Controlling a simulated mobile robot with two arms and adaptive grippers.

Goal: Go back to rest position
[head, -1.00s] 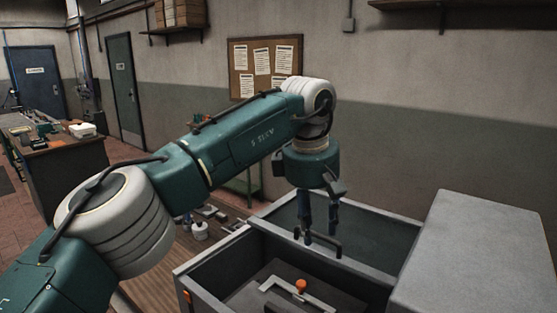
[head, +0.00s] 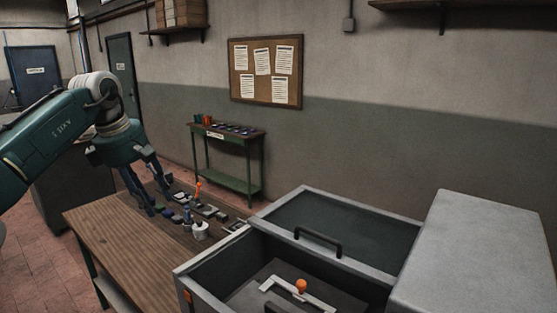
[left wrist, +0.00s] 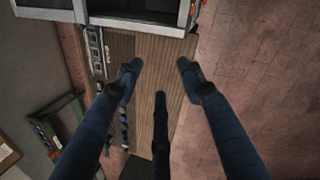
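My left gripper (head: 158,200) hangs fingers down at the left of the head view, over or in front of the wooden table (head: 125,235). Its fingers are spread with nothing between them, as the left wrist view (left wrist: 158,72) also shows. The grey press box (head: 225,262) is at the lower right, well apart from the gripper. It has a framed panel with a black handle (head: 318,237), and its inside shows. A pale bracket with an orange knob (head: 301,286) lies in it. My right gripper is in neither view.
Several small parts and a white pot (head: 200,231) are on the wooden table near the gripper. A green side table (head: 228,183) stands by the wall. A large grey block (head: 480,260) is at the right. Red floor (left wrist: 245,75) is clear beside the wooden table.

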